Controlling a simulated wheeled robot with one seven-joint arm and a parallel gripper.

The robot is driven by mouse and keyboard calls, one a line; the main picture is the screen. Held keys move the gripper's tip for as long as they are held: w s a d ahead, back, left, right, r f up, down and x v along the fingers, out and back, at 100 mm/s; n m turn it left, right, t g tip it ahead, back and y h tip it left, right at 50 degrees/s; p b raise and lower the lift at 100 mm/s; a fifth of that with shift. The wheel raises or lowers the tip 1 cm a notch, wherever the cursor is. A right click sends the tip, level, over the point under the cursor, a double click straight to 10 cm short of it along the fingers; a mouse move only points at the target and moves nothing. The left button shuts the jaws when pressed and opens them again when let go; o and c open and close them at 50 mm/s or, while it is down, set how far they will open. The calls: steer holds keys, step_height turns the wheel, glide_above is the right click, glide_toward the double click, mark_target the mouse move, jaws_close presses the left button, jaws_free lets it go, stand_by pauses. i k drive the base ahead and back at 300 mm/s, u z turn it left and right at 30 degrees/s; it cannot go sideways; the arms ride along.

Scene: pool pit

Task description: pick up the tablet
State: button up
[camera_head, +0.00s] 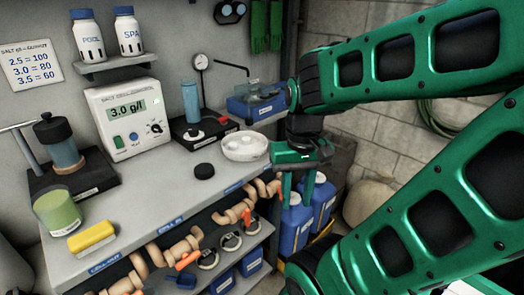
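A shallow white round dish (244,146) sits on the grey bench near its front right edge. It holds small white round pieces that look like tablets (246,137); they are too small to tell apart clearly. My gripper (297,190) is green and hangs to the right of the dish, past the bench edge. Its two fingers point down with a gap between them, and nothing shows between them. The fingertips overlap the blue containers behind in the picture.
A white meter (130,118), a black stand with a blue bottle (191,101), and a blue case (257,103) stand behind. A green jar (58,212) and yellow block (91,238) are at front left. Blue containers (295,228) stand below my gripper.

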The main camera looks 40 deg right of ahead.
mark_target(245, 140)
steer(key=k, duration=1.05)
steer(key=z, duration=0.6)
steer(key=i, duration=1.75)
steer(key=u, duration=1.15)
